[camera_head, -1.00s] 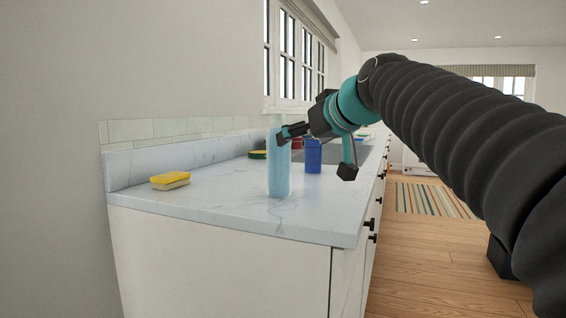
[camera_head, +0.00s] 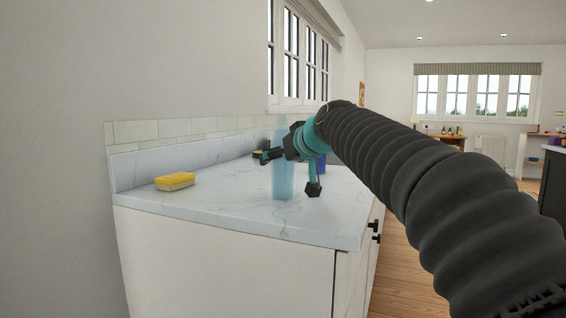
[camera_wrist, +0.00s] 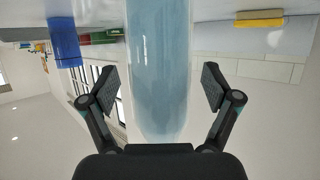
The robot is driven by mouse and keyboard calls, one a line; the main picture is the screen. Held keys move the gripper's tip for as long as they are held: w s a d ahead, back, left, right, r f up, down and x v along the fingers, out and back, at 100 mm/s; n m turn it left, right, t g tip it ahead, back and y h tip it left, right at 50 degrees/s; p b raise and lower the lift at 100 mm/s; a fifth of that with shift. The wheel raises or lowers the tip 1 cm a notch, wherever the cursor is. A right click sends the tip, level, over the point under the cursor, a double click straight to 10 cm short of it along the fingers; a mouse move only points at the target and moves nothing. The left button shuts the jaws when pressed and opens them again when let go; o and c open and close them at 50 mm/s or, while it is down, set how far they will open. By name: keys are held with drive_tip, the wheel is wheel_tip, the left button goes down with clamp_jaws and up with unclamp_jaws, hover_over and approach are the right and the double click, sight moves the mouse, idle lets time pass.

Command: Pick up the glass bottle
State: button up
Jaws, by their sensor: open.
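The glass bottle (camera_head: 283,180) is tall, pale blue and see-through. It stands upright on the marble counter, with its upper part partly hidden behind my gripper (camera_head: 287,172) in the head view. In the wrist view, which shows the room upside down, the bottle (camera_wrist: 158,70) fills the middle. My gripper (camera_wrist: 158,85) is open there, with one finger on each side of the bottle. Gaps show between the bottle and both fingers. I cannot tell whether the palm touches it.
A yellow sponge (camera_head: 175,181) lies on the counter (camera_head: 225,205) to the left. A blue container (camera_wrist: 65,42) stands behind the bottle, with a green and red item (camera_wrist: 100,38) near it. A tiled wall and window bound the counter at the back. The counter front is clear.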

clamp_jaws()
idle(0.3)
drive_tip(key=shift+r, duration=0.25)
drive_tip(key=shift+r+p, duration=1.35)
drive_tip(key=shift+r, duration=3.35)
drive_tip(key=shift+r, duration=0.1)
